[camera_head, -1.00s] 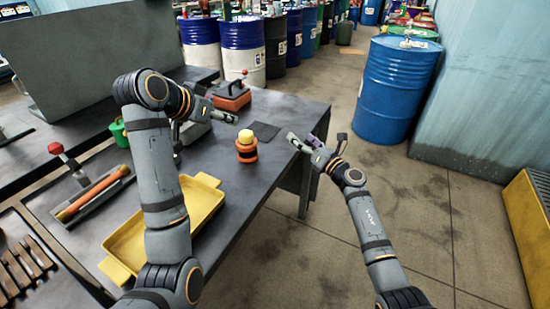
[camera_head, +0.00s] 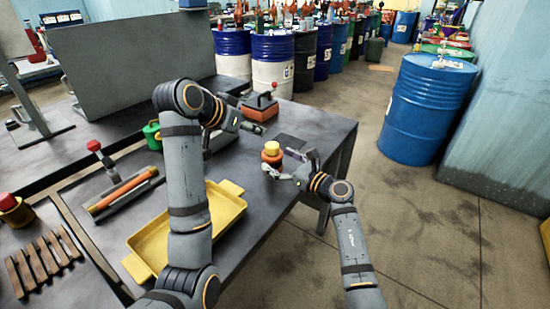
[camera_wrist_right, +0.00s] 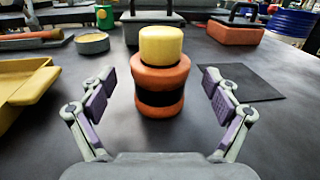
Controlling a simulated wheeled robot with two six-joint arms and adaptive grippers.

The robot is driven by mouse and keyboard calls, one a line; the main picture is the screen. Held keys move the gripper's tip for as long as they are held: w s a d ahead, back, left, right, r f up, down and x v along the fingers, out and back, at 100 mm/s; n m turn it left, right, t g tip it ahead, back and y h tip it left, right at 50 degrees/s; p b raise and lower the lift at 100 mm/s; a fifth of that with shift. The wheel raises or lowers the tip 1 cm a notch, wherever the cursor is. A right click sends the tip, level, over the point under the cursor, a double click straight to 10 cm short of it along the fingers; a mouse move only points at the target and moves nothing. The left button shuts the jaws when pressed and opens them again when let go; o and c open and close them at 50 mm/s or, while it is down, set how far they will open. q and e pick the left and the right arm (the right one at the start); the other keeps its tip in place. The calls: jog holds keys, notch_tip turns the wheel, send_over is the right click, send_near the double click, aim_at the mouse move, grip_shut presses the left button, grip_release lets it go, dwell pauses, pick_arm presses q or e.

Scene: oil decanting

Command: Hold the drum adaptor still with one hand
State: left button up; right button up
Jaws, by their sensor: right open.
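The drum adaptor (camera_head: 271,155) is an orange, waisted piece with a black band and a yellow cap. It stands upright on the dark grey table near its right edge. In the right wrist view the adaptor (camera_wrist_right: 159,78) is centred just ahead of my right gripper (camera_wrist_right: 158,84). The two purple-padded fingers are spread to either side of it, with a gap on each side. In the head view my right gripper (camera_head: 280,163) is open beside the adaptor. My left gripper (camera_head: 250,127) is over the table beyond the adaptor, partly hidden, and its jaw opening is unclear.
A yellow tray (camera_head: 228,217) lies on the near part of the table (camera_head: 222,170). A dark flat mat (camera_wrist_right: 232,82) lies right of the adaptor in the wrist view. An orange box (camera_head: 259,107) stands at the back. Blue drum (camera_head: 426,110) is on the floor at right.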

jog(key=shift+x, duration=1.3)
jog(key=c, duration=1.6)
